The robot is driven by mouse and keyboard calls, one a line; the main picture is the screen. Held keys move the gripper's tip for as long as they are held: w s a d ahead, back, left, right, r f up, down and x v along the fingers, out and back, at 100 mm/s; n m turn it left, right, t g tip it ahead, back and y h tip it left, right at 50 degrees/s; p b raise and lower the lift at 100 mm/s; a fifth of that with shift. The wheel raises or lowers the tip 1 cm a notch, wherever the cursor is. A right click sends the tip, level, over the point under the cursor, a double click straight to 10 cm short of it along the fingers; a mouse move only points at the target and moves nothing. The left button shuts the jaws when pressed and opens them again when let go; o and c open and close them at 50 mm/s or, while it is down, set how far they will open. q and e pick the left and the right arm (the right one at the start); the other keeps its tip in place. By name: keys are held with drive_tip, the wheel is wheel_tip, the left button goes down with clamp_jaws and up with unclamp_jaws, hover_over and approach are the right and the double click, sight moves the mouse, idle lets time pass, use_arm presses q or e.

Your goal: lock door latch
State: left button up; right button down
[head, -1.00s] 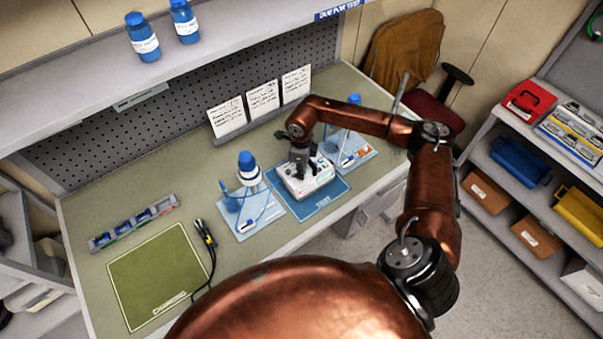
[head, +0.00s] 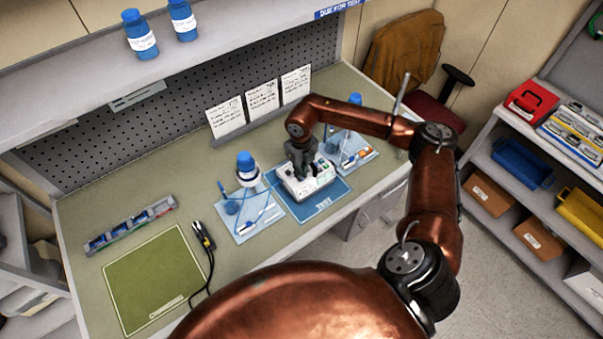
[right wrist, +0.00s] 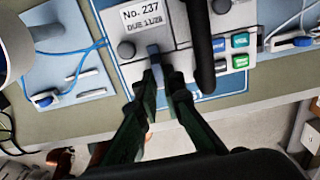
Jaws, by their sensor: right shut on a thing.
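A white infusion pump (head: 296,187) sits on the blue test mat (head: 322,205) on the bench. In the right wrist view the pump (right wrist: 128,32) carries a label, No. 237, with dark knobs and coloured buttons beside a thick black bar. My right gripper (head: 305,172) is over the pump's front. In the right wrist view the right gripper (right wrist: 160,80) has its fingertips shut on a small grey latch lever (right wrist: 155,57) below the label. The fingers hide part of the lever, so I cannot tell its full angle. My left gripper is out of view.
Blue trays with bottles and tubing flank the pump, one on the left (head: 243,225) and one on the right (head: 362,157). A green mat (head: 150,280), a cable tester (head: 203,236) and a grey strip holder (head: 130,226) lie farther left. Cards (head: 262,100) stand behind.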

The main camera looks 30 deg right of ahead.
idle(0.3)
drive_tip(key=c, duration=2.1)
unclamp_jaws()
wheel_tip(320, 180, up, 12)
drive_tip(key=shift+r, duration=0.1)
